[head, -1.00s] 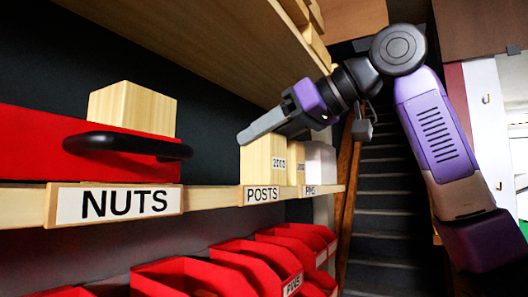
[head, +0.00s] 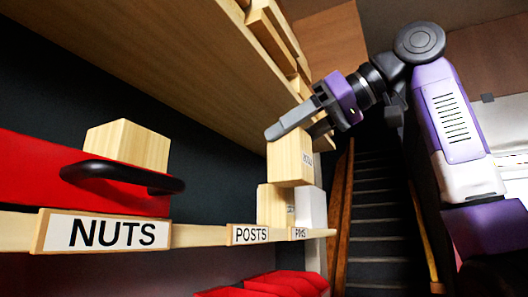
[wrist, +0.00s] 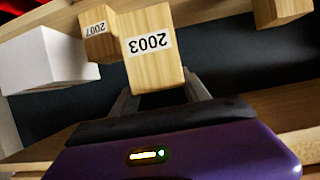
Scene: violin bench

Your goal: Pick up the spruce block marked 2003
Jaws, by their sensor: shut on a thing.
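The spruce block marked 2003 (wrist: 150,70) is a pale wooden block with a white label, upside down in the wrist view. In the wrist view the gripper (wrist: 160,98) has a finger on either side of the block.
A block marked 2007 (wrist: 98,38) and a white block (wrist: 45,60) stand close by; both are on the shelf (head: 195,236). An upper shelf (head: 190,50) hangs above.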

